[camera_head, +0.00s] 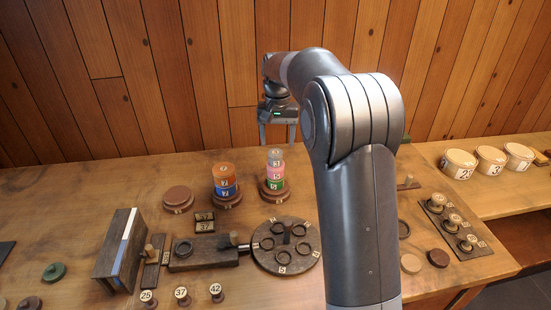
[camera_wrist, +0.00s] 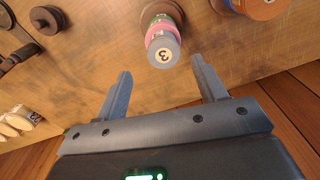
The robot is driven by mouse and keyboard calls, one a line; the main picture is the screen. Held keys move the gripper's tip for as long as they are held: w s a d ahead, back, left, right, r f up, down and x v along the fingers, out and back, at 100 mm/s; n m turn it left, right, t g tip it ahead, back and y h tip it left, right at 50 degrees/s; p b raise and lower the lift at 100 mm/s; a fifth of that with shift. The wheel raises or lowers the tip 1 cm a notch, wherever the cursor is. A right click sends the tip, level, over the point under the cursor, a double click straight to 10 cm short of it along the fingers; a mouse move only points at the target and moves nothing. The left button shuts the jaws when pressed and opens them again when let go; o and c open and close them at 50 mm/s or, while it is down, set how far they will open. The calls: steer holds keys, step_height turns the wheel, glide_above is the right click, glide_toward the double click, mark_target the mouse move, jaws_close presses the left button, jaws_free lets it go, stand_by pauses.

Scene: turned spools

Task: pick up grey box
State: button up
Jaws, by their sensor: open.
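A grey round box (camera_head: 275,155) tops a stack on the table; its top shows the number 3 in the wrist view (camera_wrist: 163,52). Under it are a pink round piece (camera_head: 275,171) and a green one (camera_head: 275,184), on a dark round base. My gripper (camera_head: 277,138) hangs above this stack, fingers pointing down. In the wrist view the fingers (camera_wrist: 161,75) are apart and empty, with the grey box just beyond the tips, roughly between them. I see no contact.
An orange and blue stack (camera_head: 224,178) stands close to the left. In front lie a dark round tray (camera_head: 286,262) with rings and a block with a white-and-blue face (camera_head: 122,248). Pale numbered tubs (camera_head: 459,163) stand at right. A plank wall is behind.

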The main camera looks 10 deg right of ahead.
mark_target(276, 152)
steer(key=shift+a+f, duration=0.15)
steer(key=shift+f, duration=1.35)
steer(key=shift+a+f, duration=0.15)
steer(key=shift+f, duration=1.3)
steer(key=shift+c, duration=0.6)
steer(key=c, duration=0.9)
